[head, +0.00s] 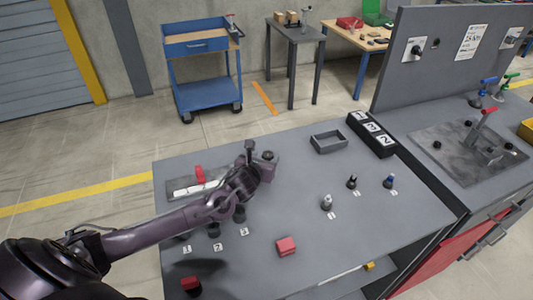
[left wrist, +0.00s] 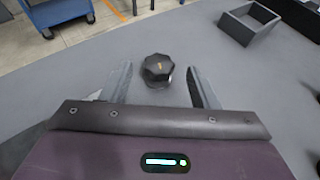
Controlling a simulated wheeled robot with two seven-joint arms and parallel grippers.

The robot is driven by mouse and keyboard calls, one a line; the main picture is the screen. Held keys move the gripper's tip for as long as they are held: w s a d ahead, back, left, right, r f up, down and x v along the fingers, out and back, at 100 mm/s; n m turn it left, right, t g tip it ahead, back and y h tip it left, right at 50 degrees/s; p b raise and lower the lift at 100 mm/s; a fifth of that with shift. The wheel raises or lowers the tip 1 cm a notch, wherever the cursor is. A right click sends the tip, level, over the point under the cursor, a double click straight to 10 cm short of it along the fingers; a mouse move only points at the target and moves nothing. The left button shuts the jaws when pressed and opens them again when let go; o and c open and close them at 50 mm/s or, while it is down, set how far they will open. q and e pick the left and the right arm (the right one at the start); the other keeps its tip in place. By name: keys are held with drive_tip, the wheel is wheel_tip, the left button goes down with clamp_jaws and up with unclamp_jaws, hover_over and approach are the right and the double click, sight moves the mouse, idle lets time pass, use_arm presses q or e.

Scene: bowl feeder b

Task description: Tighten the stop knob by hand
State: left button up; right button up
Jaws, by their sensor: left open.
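In the head view the left gripper (head: 259,160) is at the right end of a flat plate with a white scale (head: 190,189), and the dark knob (head: 267,155) shows beside the fingers. The arm hides part of the plate. My right gripper is not in view.
A red block (head: 286,246) and small knobs on numbered labels stand on the grey table (head: 300,190). A grey open tray (head: 328,143) and a black numbered box (head: 371,135) are at the back right. A blue cart (head: 200,95) stands beyond the table.

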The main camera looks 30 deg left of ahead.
sight(267, 155)
use_arm(q)
drive_tip(key=shift+x, duration=1.2)
drive_tip(key=shift+w+a+f, duration=0.1)
drive_tip(key=shift+w+f, duration=0.05)
drive_tip(key=shift+w, duration=0.15)
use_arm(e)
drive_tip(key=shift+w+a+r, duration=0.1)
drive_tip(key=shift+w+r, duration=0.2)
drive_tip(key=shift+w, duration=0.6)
use_arm(q)
drive_tip(key=c, duration=1)
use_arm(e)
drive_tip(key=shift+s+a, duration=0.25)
